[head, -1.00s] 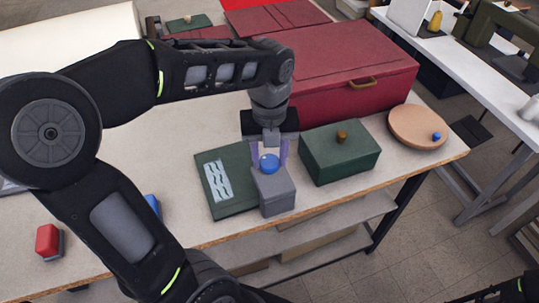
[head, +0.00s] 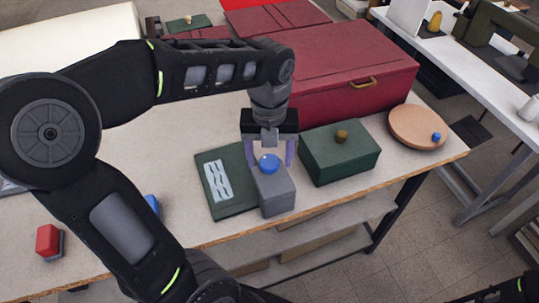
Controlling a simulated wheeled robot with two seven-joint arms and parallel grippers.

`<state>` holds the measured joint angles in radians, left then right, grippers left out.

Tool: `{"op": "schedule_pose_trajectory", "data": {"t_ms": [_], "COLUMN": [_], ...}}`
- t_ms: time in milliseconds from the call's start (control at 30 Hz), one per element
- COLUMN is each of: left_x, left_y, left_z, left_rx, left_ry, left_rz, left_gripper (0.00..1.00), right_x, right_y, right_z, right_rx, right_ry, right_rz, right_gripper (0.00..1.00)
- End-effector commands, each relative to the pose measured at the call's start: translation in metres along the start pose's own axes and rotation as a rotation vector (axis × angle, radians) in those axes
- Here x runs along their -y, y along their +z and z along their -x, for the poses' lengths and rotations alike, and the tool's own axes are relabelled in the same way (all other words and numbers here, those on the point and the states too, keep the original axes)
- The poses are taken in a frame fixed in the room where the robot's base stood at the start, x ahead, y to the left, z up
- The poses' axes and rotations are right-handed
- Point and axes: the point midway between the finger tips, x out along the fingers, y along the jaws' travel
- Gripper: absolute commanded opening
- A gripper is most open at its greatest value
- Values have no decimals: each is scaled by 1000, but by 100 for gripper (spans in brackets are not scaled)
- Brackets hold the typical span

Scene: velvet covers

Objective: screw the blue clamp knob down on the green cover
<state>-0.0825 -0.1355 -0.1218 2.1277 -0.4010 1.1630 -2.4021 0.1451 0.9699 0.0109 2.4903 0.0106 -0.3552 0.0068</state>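The green cover (head: 235,202), flat with a white wavy-lined label, lies on the table. A grey clamp block (head: 277,197) stands at its right edge, with the blue clamp knob (head: 269,163) on top. My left gripper (head: 270,157) points down over the knob. Its two pale purple fingers are spread on either side of the knob, with visible gaps, so it is open and holds nothing. Whether the knob sits fully down on the block cannot be told.
A green box with a brown knob (head: 341,135) stands close to the right. A round tan disc (head: 418,127) bears a small blue piece. A large dark red case (head: 335,75) stands behind. A red block (head: 48,240) lies at front left.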

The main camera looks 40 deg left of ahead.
Motion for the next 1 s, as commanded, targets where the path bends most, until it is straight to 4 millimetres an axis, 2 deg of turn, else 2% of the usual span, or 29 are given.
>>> {"op": "schedule_pose_trajectory", "data": {"t_ms": [333,467,733,833,1000], "left_x": [0,1,0,0,0], "left_y": [0,0,1,0,0], "left_z": [6,21,66,75,78], "left_rx": [0,2,1,0,-1], "left_ry": [0,-2,0,0,0], "left_rz": [1,1,1,0,0], "left_gripper": [64,64,64,64,64], "right_x": [0,-1,-1,-1,-1], "right_y": [0,0,-1,-1,0], "right_z": [-1,-3,-3,-3,-3], "right_rx": [0,-1,-1,-1,-1], "right_ry": [0,-1,-2,-1,-1], "right_rz": [0,0,1,1,1], "right_gripper": [0,0,0,0,0]}}
